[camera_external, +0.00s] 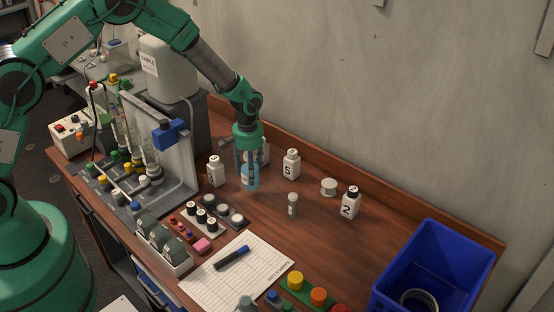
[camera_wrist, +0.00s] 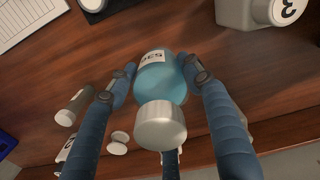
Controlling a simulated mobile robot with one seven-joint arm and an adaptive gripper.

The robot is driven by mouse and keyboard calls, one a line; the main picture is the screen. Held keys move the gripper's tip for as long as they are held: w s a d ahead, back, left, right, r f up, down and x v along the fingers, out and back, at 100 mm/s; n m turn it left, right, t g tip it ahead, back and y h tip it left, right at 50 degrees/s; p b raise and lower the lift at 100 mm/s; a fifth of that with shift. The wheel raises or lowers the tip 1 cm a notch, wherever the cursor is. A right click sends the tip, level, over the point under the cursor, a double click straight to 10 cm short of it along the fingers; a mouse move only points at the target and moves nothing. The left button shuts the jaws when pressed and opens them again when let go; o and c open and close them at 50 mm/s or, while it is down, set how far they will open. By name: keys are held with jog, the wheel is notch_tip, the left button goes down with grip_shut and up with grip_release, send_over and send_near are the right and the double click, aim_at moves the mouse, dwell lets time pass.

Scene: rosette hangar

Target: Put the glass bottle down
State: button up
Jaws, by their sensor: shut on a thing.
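The glass bottle (camera_wrist: 163,84) is blue with a white label and a silver cap, and sits between my fingers in the wrist view. In the external view the bottle (camera_external: 250,178) shows below my gripper (camera_external: 249,166), low over the wooden table or touching it; I cannot tell which. My gripper (camera_wrist: 160,82) is shut on the bottle's sides, with blue padded fingers to either side of it. The bottle's upper part is hidden by the fingers in the external view.
White numbered bottles stand close by: one at left (camera_external: 216,171), bottle 5 (camera_external: 291,164), bottle 2 (camera_external: 350,202). A small vial (camera_external: 292,204) stands in front. A blue bin (camera_external: 462,247) is at right. A paper sheet (camera_external: 258,284) lies in front. Bare wood lies between.

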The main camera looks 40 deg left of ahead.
jog(key=shift+w+d, duration=0.15)
jog(key=shift+w, duration=0.7)
jog(key=shift+f, duration=1.75)
jog(key=shift+f, duration=0.15)
jog(key=o, duration=1.6)
notch_tip(320, 180, up, 12)
jog(key=shift+r, duration=0.1)
